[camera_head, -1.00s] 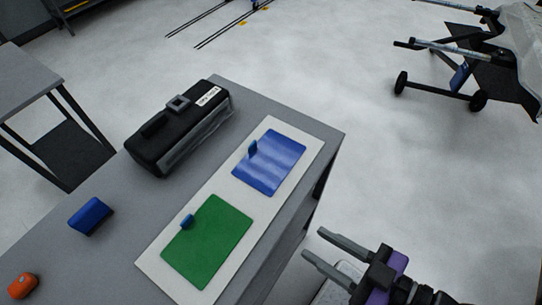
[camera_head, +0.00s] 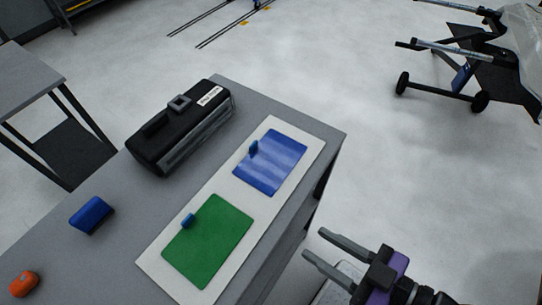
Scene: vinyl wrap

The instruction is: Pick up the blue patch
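The blue patch (camera_head: 272,164) lies flat on a white sheet (camera_head: 226,188) on the grey table, with a small blue tab (camera_head: 253,149) standing at its left edge. A green patch (camera_head: 208,240) lies on the same sheet, nearer to me, with its own blue tab (camera_head: 188,221). My gripper (camera_head: 312,244) is at the lower right, off the table's right side and apart from both patches. Its two grey fingers are spread and point left, with nothing between them.
On the table (camera_head: 135,215) are a black toolbox (camera_head: 180,127), a blue block (camera_head: 91,215) and an orange object (camera_head: 24,284). Another table (camera_head: 28,75) stands at left. A wheeled black stand (camera_head: 450,90) is at upper right. The floor between is clear.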

